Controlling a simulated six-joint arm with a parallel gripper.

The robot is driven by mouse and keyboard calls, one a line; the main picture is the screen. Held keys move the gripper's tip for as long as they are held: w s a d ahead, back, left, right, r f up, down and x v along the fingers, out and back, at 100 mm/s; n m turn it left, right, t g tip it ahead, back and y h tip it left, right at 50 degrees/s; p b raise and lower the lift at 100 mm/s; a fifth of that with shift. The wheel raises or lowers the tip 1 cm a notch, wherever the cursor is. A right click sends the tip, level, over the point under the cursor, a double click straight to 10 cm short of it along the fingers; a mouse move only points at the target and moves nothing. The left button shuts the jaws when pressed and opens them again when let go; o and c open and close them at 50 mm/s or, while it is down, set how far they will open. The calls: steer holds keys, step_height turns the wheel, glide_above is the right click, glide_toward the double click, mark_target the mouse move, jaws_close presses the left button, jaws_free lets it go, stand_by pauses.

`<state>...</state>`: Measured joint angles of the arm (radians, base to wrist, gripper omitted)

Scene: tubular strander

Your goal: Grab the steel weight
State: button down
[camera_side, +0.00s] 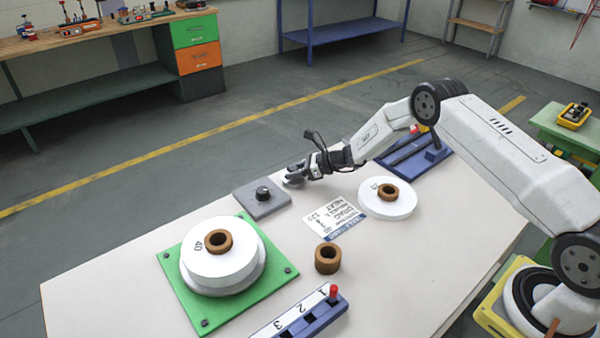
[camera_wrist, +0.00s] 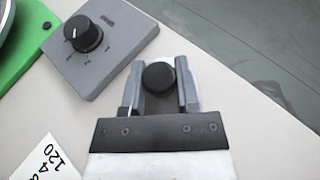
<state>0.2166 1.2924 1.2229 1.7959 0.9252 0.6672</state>
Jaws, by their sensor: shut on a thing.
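The steel weight shows in the wrist view as a round black top (camera_wrist: 159,77) with a pale grey patch around it. My gripper (camera_wrist: 160,84) has one finger on each side of it and is shut on it. In the side view my gripper (camera_side: 294,178) is low near the table's back edge, just right of the grey dial box. The weight is mostly hidden by the fingers there. I cannot tell whether it rests on the table.
The grey box with a black dial (camera_side: 262,201) stands close by. A green plate (camera_side: 180,275) bears a white spool (camera_side: 222,262). A white disc (camera_side: 387,205), a brown ring (camera_side: 328,259), a printed card (camera_side: 334,220) and a blue numbered rack (camera_side: 315,317) are on the table.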

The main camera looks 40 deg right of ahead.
steer(key=shift+r, duration=0.55)
steer(key=s+r, duration=1.1)
steer(key=s, duration=0.3)
steer(key=shift+r, duration=0.1)
